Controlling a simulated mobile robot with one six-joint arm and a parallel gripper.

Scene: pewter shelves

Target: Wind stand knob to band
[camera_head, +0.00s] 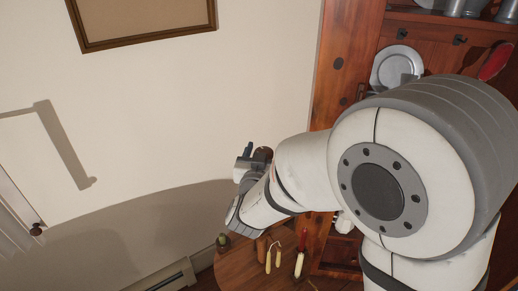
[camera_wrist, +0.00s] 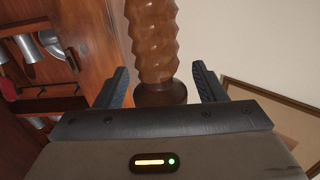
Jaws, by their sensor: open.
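A brown turned wooden piece with a wavy twisted shaft (camera_wrist: 152,40) and a darker rounded collar (camera_wrist: 160,93) stands out in the wrist view; it looks like the stand, and which part is its knob I cannot tell. My gripper (camera_wrist: 160,68) is open, with one finger on each side of the piece and visible gaps beside it. In the head view my gripper (camera_head: 252,160) is at the end of the arm, above the round table, with a small brown rounded part (camera_head: 263,153) at it. I cannot make out a band.
The round wooden table (camera_head: 230,265) below holds pale candle-like sticks (camera_head: 268,262), a red-topped stick (camera_head: 300,260) and a small green item (camera_head: 222,241). A wooden cupboard (camera_head: 340,75) with a metal plate (camera_head: 395,66) stands right. A picture frame (camera_head: 145,40) hangs on the wall.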

